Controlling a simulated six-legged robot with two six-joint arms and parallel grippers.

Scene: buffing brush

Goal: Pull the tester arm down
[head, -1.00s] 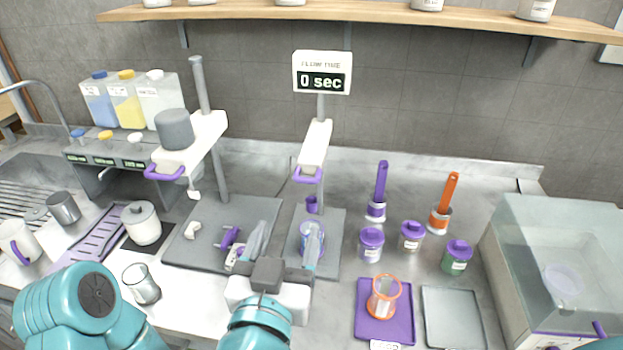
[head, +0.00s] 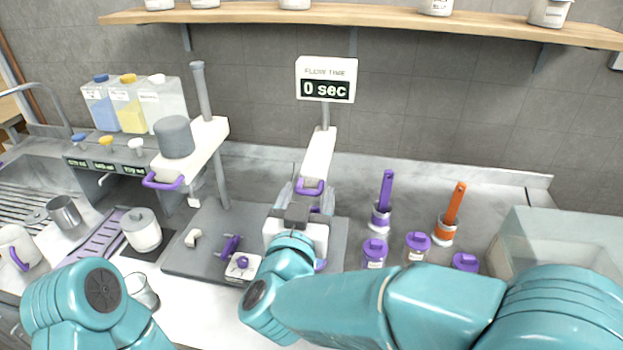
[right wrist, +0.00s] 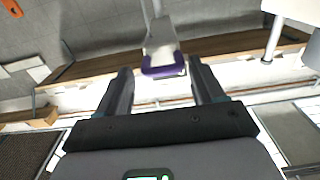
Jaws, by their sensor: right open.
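The flow-time tester has a white arm (head: 319,155) with a purple loop handle (head: 310,187) at its front end, on a grey post under a display reading 0 sec (head: 326,80). The arm is raised above its grey base. My right gripper (head: 305,196) is open at the handle. In the right wrist view the purple handle (right wrist: 163,67) shows between the two open fingers (right wrist: 163,85), near their tips, with gaps on both sides. Contact is not visible. The clear cup under the arm is mostly hidden behind my gripper. My left gripper is out of view.
Another stand at left has a white arm with a grey weight (head: 174,137) and purple handle (head: 163,182). A small white block with a purple knob (head: 242,265) lies close to my right gripper. Purple-lidded jars (head: 375,252) and brushes (head: 383,200) stand to the right.

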